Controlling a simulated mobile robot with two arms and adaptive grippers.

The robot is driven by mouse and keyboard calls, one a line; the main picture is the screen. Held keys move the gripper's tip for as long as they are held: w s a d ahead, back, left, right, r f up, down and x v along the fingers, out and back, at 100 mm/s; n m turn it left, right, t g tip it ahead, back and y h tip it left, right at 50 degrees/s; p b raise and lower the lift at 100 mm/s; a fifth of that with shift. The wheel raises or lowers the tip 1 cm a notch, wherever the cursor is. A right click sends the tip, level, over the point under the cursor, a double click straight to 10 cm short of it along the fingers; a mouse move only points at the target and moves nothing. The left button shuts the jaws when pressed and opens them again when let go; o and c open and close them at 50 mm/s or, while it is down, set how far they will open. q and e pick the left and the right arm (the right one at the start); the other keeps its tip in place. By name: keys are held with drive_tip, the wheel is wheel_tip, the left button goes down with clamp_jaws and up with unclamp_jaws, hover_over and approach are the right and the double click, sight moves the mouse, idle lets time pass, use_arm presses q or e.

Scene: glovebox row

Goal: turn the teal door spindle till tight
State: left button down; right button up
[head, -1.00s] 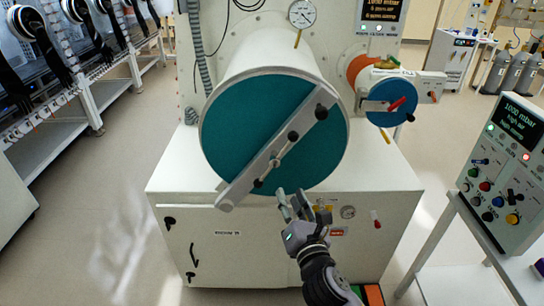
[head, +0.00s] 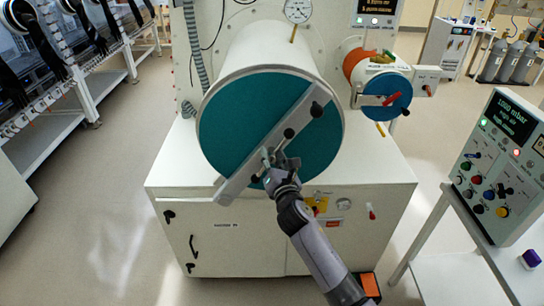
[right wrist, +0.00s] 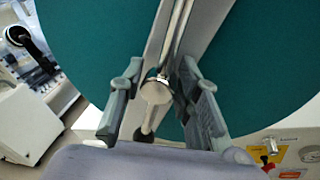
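The round teal door (head: 228,122) closes the large white cylinder and looks shut. A pale diagonal bar (head: 304,110) crosses it, with dark knobs on it. The door's spindle, at the middle of the bar, is mostly hidden by my right gripper (head: 271,160) in the head view. In the right wrist view, a metal rod with a round end (right wrist: 155,92), which looks like the spindle's handle, lies between the two fingers of my right gripper (right wrist: 158,88). The fingers stand apart on either side of it; firm contact does not show. My left gripper is out of view.
A smaller blue door (head: 385,98) with a red handle is at the right of the large one. A white cabinet (head: 250,245) stands below. A control panel (head: 497,165) stands on a table at the right. The floor at the left is clear.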

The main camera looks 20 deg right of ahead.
clamp_jaws()
idle(0.3)
idle(0.6)
